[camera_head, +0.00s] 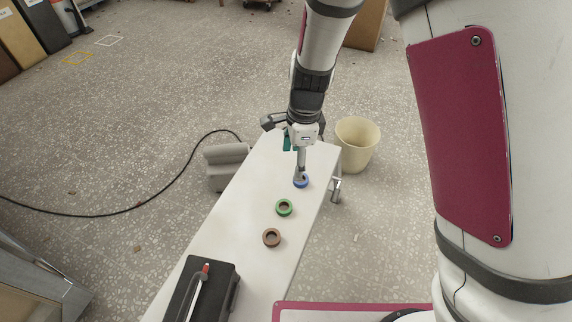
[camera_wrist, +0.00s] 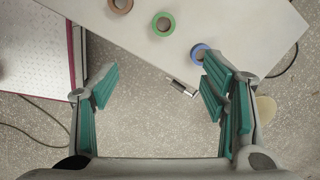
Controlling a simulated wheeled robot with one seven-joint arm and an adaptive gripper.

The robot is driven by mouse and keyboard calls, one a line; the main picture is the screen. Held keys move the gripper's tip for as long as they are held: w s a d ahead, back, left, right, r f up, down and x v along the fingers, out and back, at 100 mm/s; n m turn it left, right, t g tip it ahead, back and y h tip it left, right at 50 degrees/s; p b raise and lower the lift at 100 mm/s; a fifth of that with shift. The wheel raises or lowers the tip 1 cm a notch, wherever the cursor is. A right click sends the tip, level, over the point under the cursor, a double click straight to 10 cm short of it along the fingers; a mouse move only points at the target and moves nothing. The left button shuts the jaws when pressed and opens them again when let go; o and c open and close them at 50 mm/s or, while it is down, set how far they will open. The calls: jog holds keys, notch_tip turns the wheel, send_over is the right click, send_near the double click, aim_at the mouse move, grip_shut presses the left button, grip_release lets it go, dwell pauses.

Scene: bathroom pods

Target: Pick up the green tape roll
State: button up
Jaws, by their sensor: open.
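The green tape roll (camera_head: 284,208) lies flat on the white table (camera_head: 235,225), between a blue roll (camera_head: 301,181) and a brown roll (camera_head: 271,238). In the wrist view the green roll (camera_wrist: 155,23) is near the top, beyond the open fingers and not between them. My gripper (camera_head: 298,160) is open and empty. In the head view it appears over the far part of the table, and a finger partly overlaps the blue roll. In the wrist view my gripper (camera_wrist: 158,90) has its teal-padded fingers spread wide, with table edge and floor showing between them.
A black case (camera_head: 222,285) with a white, red-tipped item sits at the table's near end. A cream bucket (camera_head: 357,146) stands on the floor right of the table. A grey object (camera_head: 226,166) stands to its left. A metal fitting (camera_head: 336,188) sticks out from the right edge.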

notch_tip(320, 180, down, 10)
jog(key=w+a+m+h+b, duration=0.1)
jog(key=a+m+b, duration=0.1)
jog(key=b, duration=0.2)
send_over(286, 206)
jog(key=shift+m, duration=0.3)
jog(key=f, duration=0.7)
jog(key=shift+w+d+f, duration=0.2)
jog(key=shift+f, duration=0.1)
jog(key=shift+s+a+f+b, duration=0.15)
jog(key=shift+f+b, duration=0.4)
jog(key=shift+f, duration=0.95)
jog(key=shift+s+a+f+b, duration=0.1)
jog(key=shift+f+b, duration=0.4)
jog(key=shift+f, duration=0.95)
jog(key=c, duration=1.1)
